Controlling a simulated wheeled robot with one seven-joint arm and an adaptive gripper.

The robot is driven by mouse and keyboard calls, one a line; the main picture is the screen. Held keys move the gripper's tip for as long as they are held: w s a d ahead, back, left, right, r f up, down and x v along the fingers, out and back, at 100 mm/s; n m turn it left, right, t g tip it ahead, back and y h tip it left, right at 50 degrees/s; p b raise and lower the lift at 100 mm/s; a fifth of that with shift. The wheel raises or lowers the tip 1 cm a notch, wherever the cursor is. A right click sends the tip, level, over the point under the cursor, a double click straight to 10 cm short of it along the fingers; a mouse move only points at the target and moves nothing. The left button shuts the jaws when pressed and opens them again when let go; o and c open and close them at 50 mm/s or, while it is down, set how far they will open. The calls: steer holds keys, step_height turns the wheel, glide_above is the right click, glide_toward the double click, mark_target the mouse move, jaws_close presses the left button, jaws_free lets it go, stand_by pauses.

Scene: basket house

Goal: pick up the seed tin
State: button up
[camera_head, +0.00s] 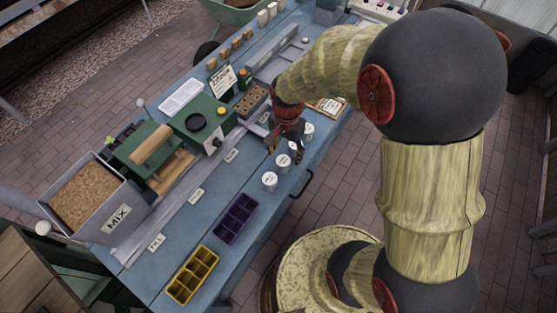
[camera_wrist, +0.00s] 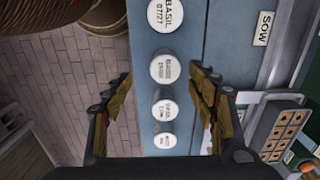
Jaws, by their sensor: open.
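Several seed tins stand in a row along the front edge of the blue bench (camera_head: 215,190), white-lidded and upright. In the wrist view the largest tin (camera_wrist: 165,14) reads BASIL. Below it are a second tin (camera_wrist: 165,69), a third tin (camera_wrist: 165,113) and a smaller-looking fourth tin (camera_wrist: 165,141), their labels too small to read surely. My gripper (camera_wrist: 161,80) is open and empty, its fingers on either side of the row. In the head view my gripper (camera_head: 285,145) is over the row's far half and partly hides it.
A purple tray (camera_head: 235,217) and a yellow tray (camera_head: 193,273) lie nearer on the bench. A green machine (camera_head: 200,122) and a grey MIX bin (camera_head: 110,222) stand to the left. A block with holes (camera_head: 250,101) is beside my gripper. Brick floor lies past the front edge.

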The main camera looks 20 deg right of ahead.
mark_target(283, 160)
steer(key=shift+w+r+m, duration=0.15)
steer(key=shift+w+m, duration=0.3)
steer(key=shift+m, duration=0.35)
steer(key=shift+f, duration=0.2)
step_height(283, 160, down, 8)
steer(key=b, duration=0.3)
steer(key=shift+a+r, duration=0.15)
steer(key=shift+r, duration=0.2)
steer(key=c, duration=0.4)
steer(key=c, duration=0.9)
